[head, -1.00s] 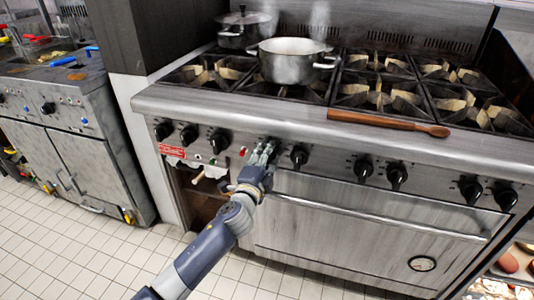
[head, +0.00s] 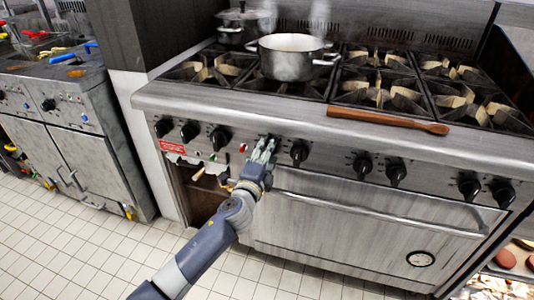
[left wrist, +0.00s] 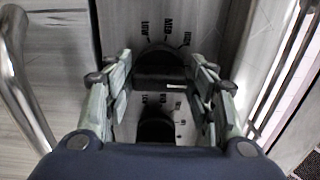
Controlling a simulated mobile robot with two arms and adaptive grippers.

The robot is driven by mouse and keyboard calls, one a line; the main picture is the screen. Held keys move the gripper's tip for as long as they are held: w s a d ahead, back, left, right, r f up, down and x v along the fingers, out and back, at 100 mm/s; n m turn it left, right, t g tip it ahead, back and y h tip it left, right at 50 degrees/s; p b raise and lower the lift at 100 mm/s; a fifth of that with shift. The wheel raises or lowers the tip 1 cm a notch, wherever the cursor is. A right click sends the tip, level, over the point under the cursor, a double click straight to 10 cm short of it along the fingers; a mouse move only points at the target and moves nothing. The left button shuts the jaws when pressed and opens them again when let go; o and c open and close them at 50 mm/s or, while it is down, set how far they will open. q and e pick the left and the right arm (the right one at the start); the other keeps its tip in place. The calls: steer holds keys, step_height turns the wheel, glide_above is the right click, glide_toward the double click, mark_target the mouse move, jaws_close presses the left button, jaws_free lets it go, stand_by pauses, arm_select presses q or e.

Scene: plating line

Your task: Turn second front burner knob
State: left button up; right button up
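A row of black knobs runs along the stove's steel front panel. My left gripper (head: 264,146) is at this panel, between the black knob on its left (head: 220,138) and the black knob on its right (head: 299,152). It mostly hides the knob in front of it in the head view. In the left wrist view that dark knob (left wrist: 160,72) sits between the two spread fingers, under LOW, MID and HIGH marks. I cannot tell whether the fingers touch it. Another dark knob (left wrist: 155,130) shows nearer the palm. My right gripper is not in view.
A steaming steel pot (head: 292,62) and a lidded pot (head: 240,25) stand on the burners. A wooden spoon (head: 385,120) lies on the stove's front ledge. The oven handle (head: 375,217) sticks out below the knobs. Tiled floor lies clear in front.

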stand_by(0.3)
arm_select(q)
steer(key=shift+s+f, duration=0.1)
steer(key=shift+s+a, duration=0.2)
steer(key=shift+s, duration=0.1)
steer(key=v, duration=1.1)
